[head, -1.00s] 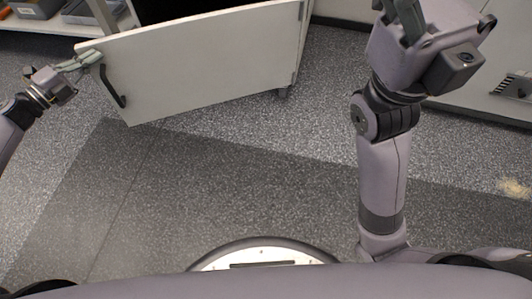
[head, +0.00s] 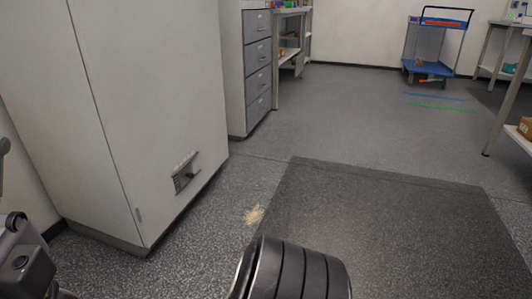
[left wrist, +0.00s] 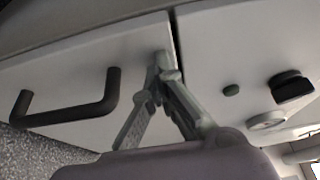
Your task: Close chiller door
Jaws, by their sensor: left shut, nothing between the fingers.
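The chiller door (left wrist: 70,65) fills the left of the left wrist view as a pale flat panel with a black bar handle (left wrist: 70,112). Its edge lies beside another pale panel (left wrist: 225,50), with a dark seam between them; I cannot tell whether the door is flush. My left gripper (left wrist: 160,65) is shut and empty, its fingertips at the door's edge by this seam.

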